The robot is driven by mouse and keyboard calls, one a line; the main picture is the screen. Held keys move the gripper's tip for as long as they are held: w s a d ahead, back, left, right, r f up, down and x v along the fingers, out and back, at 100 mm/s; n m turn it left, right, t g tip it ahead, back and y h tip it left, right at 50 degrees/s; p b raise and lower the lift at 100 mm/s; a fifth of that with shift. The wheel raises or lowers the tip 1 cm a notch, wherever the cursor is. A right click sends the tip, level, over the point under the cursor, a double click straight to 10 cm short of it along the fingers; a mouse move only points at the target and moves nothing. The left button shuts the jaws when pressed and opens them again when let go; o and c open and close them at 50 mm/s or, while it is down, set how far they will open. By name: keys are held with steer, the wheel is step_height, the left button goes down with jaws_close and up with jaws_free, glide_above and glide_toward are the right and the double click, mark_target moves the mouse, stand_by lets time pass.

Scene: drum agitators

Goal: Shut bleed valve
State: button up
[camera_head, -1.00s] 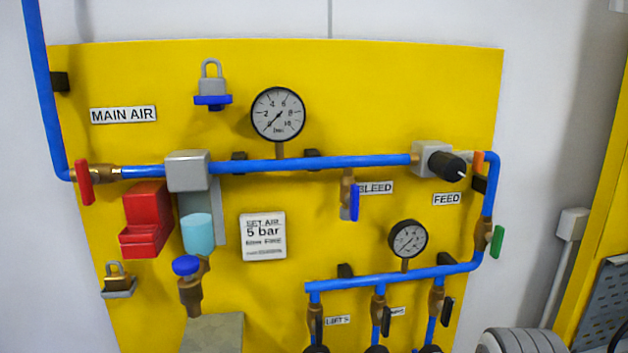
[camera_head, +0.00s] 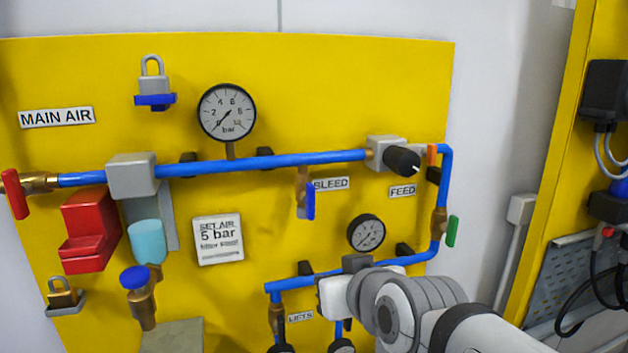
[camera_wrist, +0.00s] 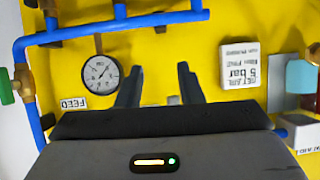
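The bleed valve (camera_head: 302,185) is a small brass valve hanging from the long blue pipe, just left of the BLEED label (camera_head: 331,184) in the head view. Its blue lever (camera_head: 310,201) points down, roughly along the valve's body. My gripper's end (camera_head: 355,264) shows at lower right in the head view, below the lever and to its right, apart from it. In the wrist view, which is upside down, the two dark fingers of my gripper (camera_wrist: 159,78) are spread with nothing between them. I cannot make out the bleed valve there.
A small gauge (camera_head: 366,233) sits close above my gripper and shows left of the fingers in the wrist view (camera_wrist: 101,74). The lower blue pipe (camera_head: 405,261) runs behind my arm. The SET AIR sign (camera_head: 218,240) is left of the lever. The FEED knob (camera_head: 402,160) is upper right.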

mark_target(312, 188)
step_height(312, 188, up, 12)
steer(key=w+a+t+y, duration=0.1)
steer(key=a+t, duration=0.1)
steer(key=t, duration=0.3)
steer(key=shift+r+x, duration=0.2)
steer(key=shift+x, duration=3.75)
steer(key=shift+a, duration=0.1)
